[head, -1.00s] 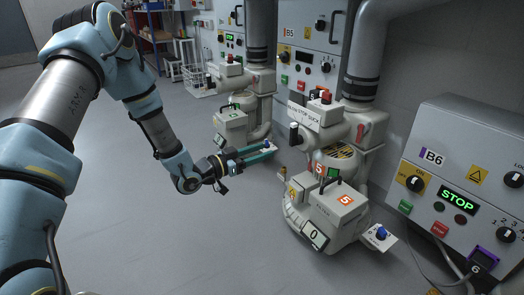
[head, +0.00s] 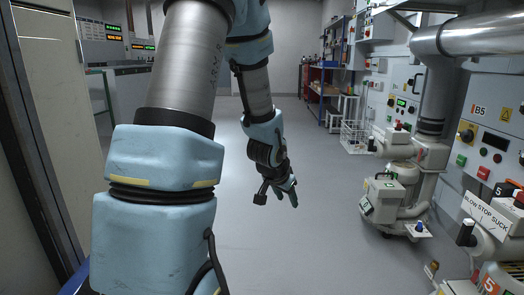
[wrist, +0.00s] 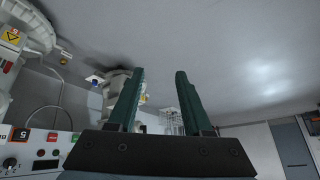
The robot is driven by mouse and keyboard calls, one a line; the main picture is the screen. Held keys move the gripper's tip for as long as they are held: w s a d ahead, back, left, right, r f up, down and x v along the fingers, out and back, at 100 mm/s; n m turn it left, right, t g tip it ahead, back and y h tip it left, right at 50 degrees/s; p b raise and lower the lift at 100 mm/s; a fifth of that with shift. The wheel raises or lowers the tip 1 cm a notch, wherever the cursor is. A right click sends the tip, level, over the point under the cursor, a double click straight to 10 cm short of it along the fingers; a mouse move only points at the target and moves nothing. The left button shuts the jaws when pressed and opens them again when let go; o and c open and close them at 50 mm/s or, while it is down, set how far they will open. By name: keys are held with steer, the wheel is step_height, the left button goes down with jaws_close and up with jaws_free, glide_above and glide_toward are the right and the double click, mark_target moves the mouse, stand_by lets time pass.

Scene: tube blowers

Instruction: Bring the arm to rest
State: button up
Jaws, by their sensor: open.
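My arm comes down from the top of the head view, and my gripper (head: 291,194) hangs at its end above bare grey floor (head: 300,245). In the wrist view my gripper (wrist: 160,75) shows two dark green fingers standing apart, with nothing between them. It is clear of the machines in the head view.
A tube blower (head: 384,200) stands to the right, with another blower (head: 490,235) cut off at the right edge. A wall panel marked B5 (head: 490,128) is behind them. A wire basket (head: 354,136) and shelves (head: 315,75) stand farther back. A pale door or panel (head: 50,110) is at left.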

steer(key=s+a+r+n+g+y+p, duration=0.1)
steer(key=s+a+r+n+g+y, duration=0.1)
steer(key=s+a+r+n, duration=0.4)
steer(key=s+a+r+n+g+y+p, duration=0.1)
steer(key=s+a+g, duration=0.1)
steer(key=s+a, duration=0.65)
step_height(320, 180, up, 36)
steer(key=p, duration=3.6)
steer(key=shift+d+r+p, duration=0.25)
steer(key=shift+d+p, duration=0.1)
steer(key=shift+s, duration=0.1)
